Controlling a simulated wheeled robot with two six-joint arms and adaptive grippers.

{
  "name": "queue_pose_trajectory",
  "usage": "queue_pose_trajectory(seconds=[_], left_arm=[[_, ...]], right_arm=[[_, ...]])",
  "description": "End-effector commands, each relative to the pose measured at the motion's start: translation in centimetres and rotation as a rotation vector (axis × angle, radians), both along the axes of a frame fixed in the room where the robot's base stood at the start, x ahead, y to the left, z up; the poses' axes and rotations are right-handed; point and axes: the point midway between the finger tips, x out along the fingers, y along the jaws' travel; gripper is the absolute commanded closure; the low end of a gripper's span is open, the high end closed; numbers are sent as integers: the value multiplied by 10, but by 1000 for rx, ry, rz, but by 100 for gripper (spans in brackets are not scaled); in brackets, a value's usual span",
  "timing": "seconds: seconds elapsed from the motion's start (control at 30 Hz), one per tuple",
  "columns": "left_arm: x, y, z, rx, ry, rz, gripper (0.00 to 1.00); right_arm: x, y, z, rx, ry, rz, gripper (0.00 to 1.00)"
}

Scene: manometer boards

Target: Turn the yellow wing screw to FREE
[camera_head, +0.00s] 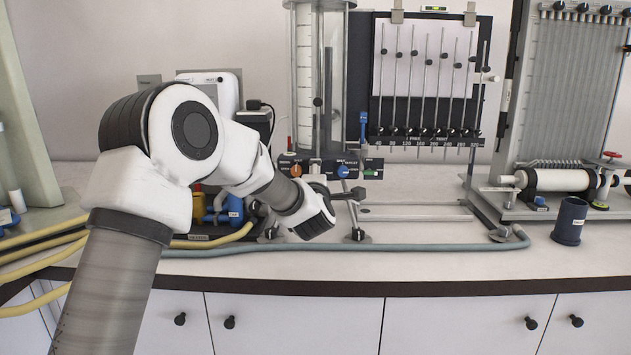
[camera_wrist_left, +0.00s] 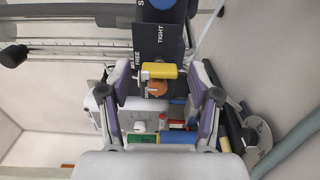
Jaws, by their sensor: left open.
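The yellow wing screw (camera_wrist_left: 159,71) shows in the left wrist view in front of a dark plate (camera_wrist_left: 158,45) with the words FREE and TIGHT. Its wing lies across the picture, its left end near FREE; TIGHT is above it. My left gripper (camera_wrist_left: 162,80) is open, one finger on each side of the wing, with gaps between. In the head view my left gripper (camera_head: 345,190) is in front of the control panel (camera_head: 306,167), and I cannot make out the wing screw there. My right gripper is not in view.
An orange knob (camera_wrist_left: 157,89) sits just below the yellow wing in the wrist view. In the head view a blue knob (camera_head: 343,171) is on the panel, a tube board (camera_head: 425,80) stands behind, and a dark cup (camera_head: 569,222) is at right. A hose (camera_head: 400,247) runs along the front.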

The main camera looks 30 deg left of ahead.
Motion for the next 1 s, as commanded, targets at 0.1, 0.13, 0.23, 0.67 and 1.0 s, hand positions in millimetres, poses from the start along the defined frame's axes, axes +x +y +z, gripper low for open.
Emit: queue_pose_trajectory(seconds=[0.1, 0.13, 0.23, 0.67, 1.0], left_arm=[[-9, -6, 1, 1, 1, -1, 38], [-13, -9, 0, 0, 1, -1, 38], [-33, -21, 1, 2, 1, -2, 38], [-101, -62, 0, 1, -1, 0, 38], [-102, -62, 0, 0, 0, 0, 38]], right_arm=[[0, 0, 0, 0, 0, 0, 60], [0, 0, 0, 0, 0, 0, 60], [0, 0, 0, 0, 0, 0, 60], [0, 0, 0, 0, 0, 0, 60], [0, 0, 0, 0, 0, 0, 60]])
